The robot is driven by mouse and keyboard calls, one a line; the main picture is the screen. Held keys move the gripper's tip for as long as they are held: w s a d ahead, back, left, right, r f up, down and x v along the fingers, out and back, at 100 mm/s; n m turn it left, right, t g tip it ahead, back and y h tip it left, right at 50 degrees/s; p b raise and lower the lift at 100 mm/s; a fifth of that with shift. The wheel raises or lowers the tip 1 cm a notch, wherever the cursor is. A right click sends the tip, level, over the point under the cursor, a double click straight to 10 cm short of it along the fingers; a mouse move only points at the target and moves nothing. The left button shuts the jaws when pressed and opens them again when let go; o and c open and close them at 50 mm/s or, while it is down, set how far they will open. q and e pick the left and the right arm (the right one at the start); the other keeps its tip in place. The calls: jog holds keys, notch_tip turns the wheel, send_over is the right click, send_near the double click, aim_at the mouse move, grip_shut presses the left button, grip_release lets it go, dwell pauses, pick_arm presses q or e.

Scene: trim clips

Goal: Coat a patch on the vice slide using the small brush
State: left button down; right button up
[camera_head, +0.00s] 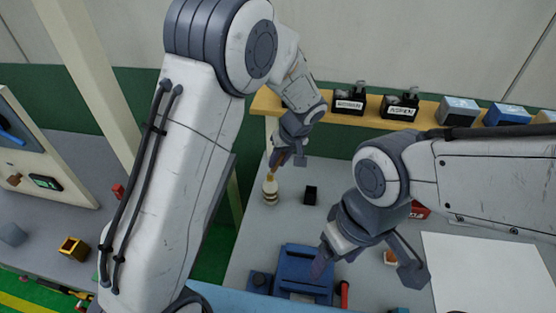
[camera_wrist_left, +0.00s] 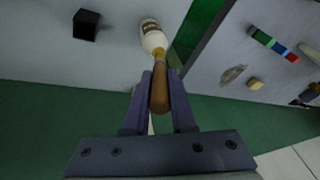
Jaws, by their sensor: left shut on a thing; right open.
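The small brush has a brown wooden handle (camera_wrist_left: 159,92) and a yellowish end. My left gripper (camera_head: 283,160) is shut on the handle; its fingers also show in the left wrist view (camera_wrist_left: 158,100). The brush's lower end is at the mouth of a cream bottle (camera_head: 270,190) with a dark label, also in the left wrist view (camera_wrist_left: 151,36). I cannot tell how far it is inside; the bristles are hidden. The blue vice (camera_head: 303,264) stands at the front of the bench. My right gripper (camera_head: 366,264) is open, with one finger over the vice's right side.
A small black block (camera_head: 310,195) stands right of the bottle. A red-handled tool (camera_head: 344,294) lies beside the vice. A white sheet (camera_head: 480,268) covers the bench at right. A wooden shelf (camera_head: 428,119) with several boxes runs along the back.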

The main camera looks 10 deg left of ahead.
pick_arm(q)
jog(key=shift+s, duration=0.1)
jog(key=shift+r+p, duration=2.1)
jog(key=shift+r, duration=1.4)
